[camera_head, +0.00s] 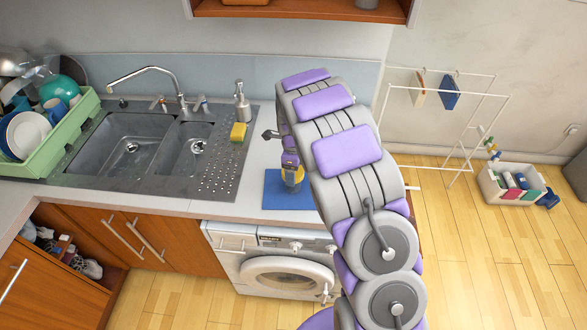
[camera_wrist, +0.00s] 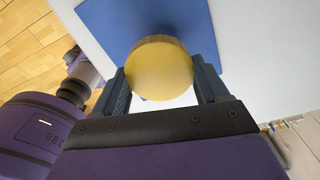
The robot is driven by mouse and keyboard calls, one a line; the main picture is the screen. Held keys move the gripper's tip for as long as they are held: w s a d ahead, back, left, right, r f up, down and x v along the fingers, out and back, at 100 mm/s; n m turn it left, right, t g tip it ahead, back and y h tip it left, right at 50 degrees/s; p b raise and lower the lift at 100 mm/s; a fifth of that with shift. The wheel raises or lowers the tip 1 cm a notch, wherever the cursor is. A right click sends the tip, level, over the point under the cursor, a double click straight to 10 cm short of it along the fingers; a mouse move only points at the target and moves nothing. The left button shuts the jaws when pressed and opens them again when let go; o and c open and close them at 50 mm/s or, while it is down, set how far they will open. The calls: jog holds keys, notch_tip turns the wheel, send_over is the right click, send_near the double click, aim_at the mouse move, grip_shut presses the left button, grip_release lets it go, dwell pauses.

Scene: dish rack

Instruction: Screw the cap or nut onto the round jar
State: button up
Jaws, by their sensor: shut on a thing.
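A round golden-yellow cap (camera_wrist: 158,68) sits between the two dark fingers of my gripper (camera_wrist: 163,80) in the wrist view. The fingers are shut on its sides, and its flat face is towards the wrist camera. In the head view, my gripper (camera_head: 292,172) is over the blue mat (camera_head: 274,202) on the counter, with a small yellow part (camera_head: 291,177) showing at it. I cannot make out the round jar; whether it is under the cap is hidden. The blue mat also shows behind the cap in the wrist view (camera_wrist: 115,25).
A yellow sponge (camera_head: 238,132) and a soap dispenser (camera_head: 242,104) stand left of the mat, by the sink (camera_head: 125,148). A green dish rack (camera_head: 62,140) is at far left. A washing machine (camera_head: 285,270) is under the counter. The counter's front edge is close to the mat.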

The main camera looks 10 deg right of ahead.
jog(key=m+p, duration=0.1)
jog(key=m, duration=0.2)
jog(key=shift+m+p, duration=0.3)
jog(key=shift+m, duration=0.5)
jog(key=m+p, duration=0.1)
jog(key=m, duration=0.3)
jog(key=shift+m, duration=0.3)
jog(key=o, duration=1.2)
jog(key=shift+r, duration=0.1)
